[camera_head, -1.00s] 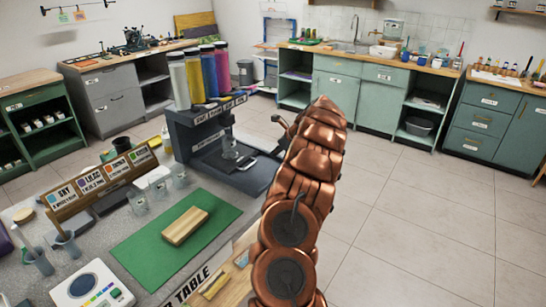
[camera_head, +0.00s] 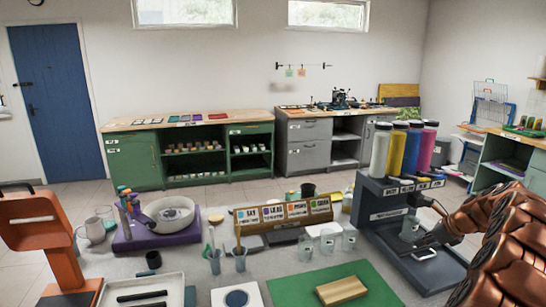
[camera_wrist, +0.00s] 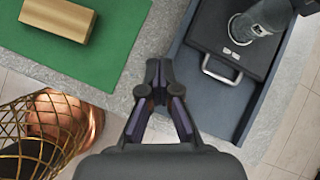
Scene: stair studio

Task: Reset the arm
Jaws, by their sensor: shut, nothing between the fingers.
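My gripper (camera_wrist: 160,78) shows in the wrist view, its dark fingers together and empty. It points down over the grey table top, between the green mat (camera_wrist: 105,52) and the dark dispenser base (camera_wrist: 252,92). Nothing touches the fingertips that I can see. In the head view my copper arm rises at the right edge, in front of the dispenser's right side; I cannot make out the fingertips there.
A wooden block (camera_head: 341,290) lies on the green mat (camera_head: 372,279). The dispenser (camera_head: 375,211) carries several coloured tubes. Clear cups (camera_head: 349,239) and a labelled wooden rack (camera_head: 283,222) stand nearby. Open tiled floor shows beyond the table.

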